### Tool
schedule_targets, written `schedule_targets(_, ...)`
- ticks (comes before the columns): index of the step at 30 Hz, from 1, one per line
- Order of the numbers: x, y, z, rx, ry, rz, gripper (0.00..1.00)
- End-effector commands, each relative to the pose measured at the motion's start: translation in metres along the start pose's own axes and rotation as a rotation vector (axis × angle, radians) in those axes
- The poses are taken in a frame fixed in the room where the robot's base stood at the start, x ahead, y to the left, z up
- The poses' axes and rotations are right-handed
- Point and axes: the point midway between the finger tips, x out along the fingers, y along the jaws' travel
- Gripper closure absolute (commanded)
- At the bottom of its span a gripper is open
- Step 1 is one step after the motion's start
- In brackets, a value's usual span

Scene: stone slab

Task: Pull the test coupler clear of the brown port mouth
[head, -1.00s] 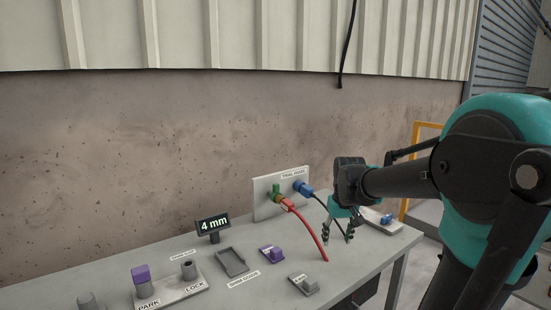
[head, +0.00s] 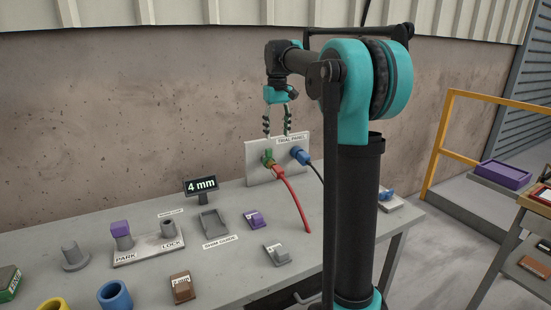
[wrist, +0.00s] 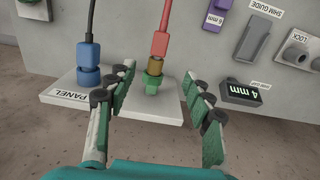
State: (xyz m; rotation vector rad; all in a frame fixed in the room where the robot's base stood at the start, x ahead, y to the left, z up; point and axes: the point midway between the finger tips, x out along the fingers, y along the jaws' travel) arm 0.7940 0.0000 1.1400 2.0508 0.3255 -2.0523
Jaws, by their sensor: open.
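The trial panel (head: 252,176) stands at the back of the table. A red plug (head: 277,171) on a red cable sits at a brown collar with a green part behind it; I take this plug for the test coupler. In the wrist view, the red plug (wrist: 160,43), brown collar (wrist: 157,64) and green part (wrist: 152,82) line up, touching. My gripper (head: 277,131) is open and empty, pointing down above the panel in the head view. In the wrist view, my gripper's fingers (wrist: 157,76) spread either side of the brown and green parts, apart from them.
A blue plug (wrist: 88,58) on a dark cable sits beside the left finger in the wrist view. A 4 mm display (head: 201,185), an empty grey tray (head: 214,224), a purple block (head: 254,219) and a PARK/LOCK base (head: 150,250) share the table. A yellow rail stands right.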

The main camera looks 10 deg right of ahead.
Motion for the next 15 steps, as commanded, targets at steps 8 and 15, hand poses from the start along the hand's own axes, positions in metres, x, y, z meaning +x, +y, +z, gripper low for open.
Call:
schedule_targets(8,0.051,0.000,0.000,0.001,0.001,0.000,0.48)
schedule_targets(15,0.095,0.000,0.000,0.001,0.001,0.000,0.48)
